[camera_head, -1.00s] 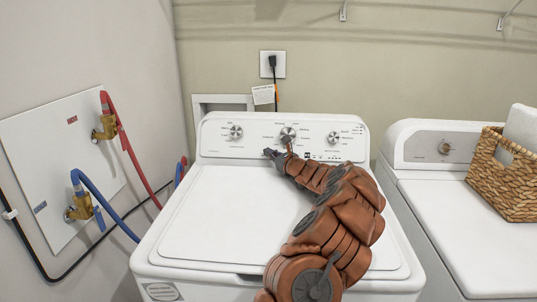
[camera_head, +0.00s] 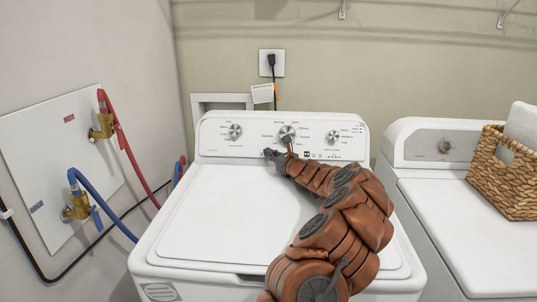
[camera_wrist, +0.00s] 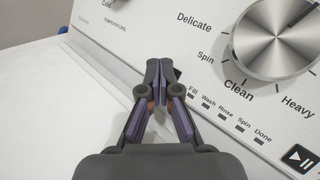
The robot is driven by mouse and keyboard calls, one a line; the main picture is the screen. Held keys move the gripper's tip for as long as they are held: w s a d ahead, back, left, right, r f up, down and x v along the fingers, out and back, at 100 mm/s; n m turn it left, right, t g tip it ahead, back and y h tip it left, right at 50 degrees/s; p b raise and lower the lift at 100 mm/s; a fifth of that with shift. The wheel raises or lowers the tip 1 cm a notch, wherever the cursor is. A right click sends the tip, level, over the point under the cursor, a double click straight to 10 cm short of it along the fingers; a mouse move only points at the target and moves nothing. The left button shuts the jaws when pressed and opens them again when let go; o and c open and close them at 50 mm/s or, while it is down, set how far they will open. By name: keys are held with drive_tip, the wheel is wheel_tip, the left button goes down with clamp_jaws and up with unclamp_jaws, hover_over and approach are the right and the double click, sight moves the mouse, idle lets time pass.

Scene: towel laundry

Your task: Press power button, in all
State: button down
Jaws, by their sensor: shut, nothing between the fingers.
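The washer (camera_head: 250,215) stands in the middle of the head view with its lid down. Its control panel (camera_head: 220,146) carries three round knobs, the middle one (camera_head: 287,133) above my gripper. My gripper (camera_head: 267,153) is shut and empty at the lower part of the panel, left of and below the middle knob. In the wrist view, the shut fingertips (camera_wrist: 160,68) are close to the panel, left of a row of indicator labels and the large knob (camera_wrist: 276,40). A black button with a play/pause mark (camera_wrist: 299,158) shows at the lower right. I cannot tell whether the fingertips touch the panel. No power label is readable.
A second white machine (camera_head: 470,235) stands to the right with a wicker basket (camera_head: 505,180) on it. Red (camera_head: 125,140) and blue (camera_head: 100,200) hoses run from the left wall plate. An outlet with a plug (camera_head: 271,63) is on the back wall.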

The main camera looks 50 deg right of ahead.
drive_tip(key=shift+a+f, duration=0.25)
drive_tip(key=shift+f, duration=0.95)
drive_tip(key=shift+s+a+r+b, duration=0.2)
drive_tip(key=shift+s+a+r, duration=0.25)
drive_tip(key=shift+a, duration=0.15)
drive_tip(key=shift+s+a+r+b, duration=0.2)
drive_tip(key=shift+s+a+r, duration=0.1)
drive_tip(key=shift+a+r, duration=0.2)
drive_tip(key=shift+s+a+r, duration=0.5)
drive_tip(key=shift+s+r, duration=0.05)
drive_tip(key=shift+r, duration=0.35)
drive_tip(key=shift+r, duration=0.15)
